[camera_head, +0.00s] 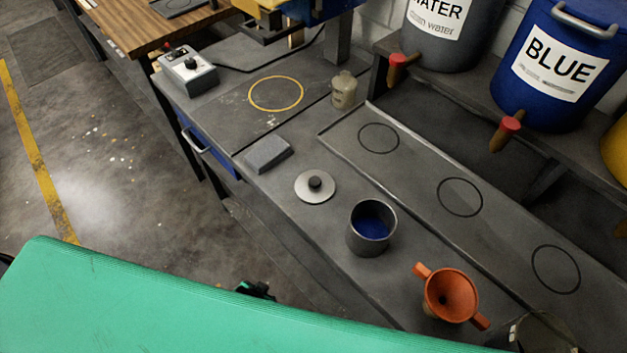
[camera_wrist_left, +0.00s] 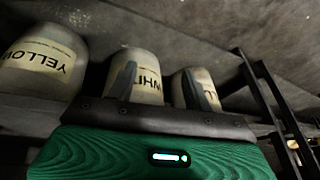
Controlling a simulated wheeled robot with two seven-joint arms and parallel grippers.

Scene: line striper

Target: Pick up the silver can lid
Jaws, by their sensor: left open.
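The silver can lid (camera_head: 315,187) is a round flat disc with a black knob. It lies flat on the grey bench in the head view, between a grey block and the open can. The metal can (camera_head: 371,240) stands upright with blue paint inside. My left gripper (camera_wrist_left: 159,70) shows in the left wrist view with its two grey fingers apart and nothing between them. It faces labelled buckets, and the lid is not in that view. In the head view a small dark part shows behind the large green surface, and I cannot tell if it is the gripper. My right gripper is not in view.
A grey block (camera_head: 268,154) lies left of the lid. An orange funnel (camera_head: 449,296) stands right of the can. A small pale bottle (camera_head: 343,91) and a control box (camera_head: 187,72) are farther back. A blue bucket (camera_head: 556,60) with a tap stands on the shelf.

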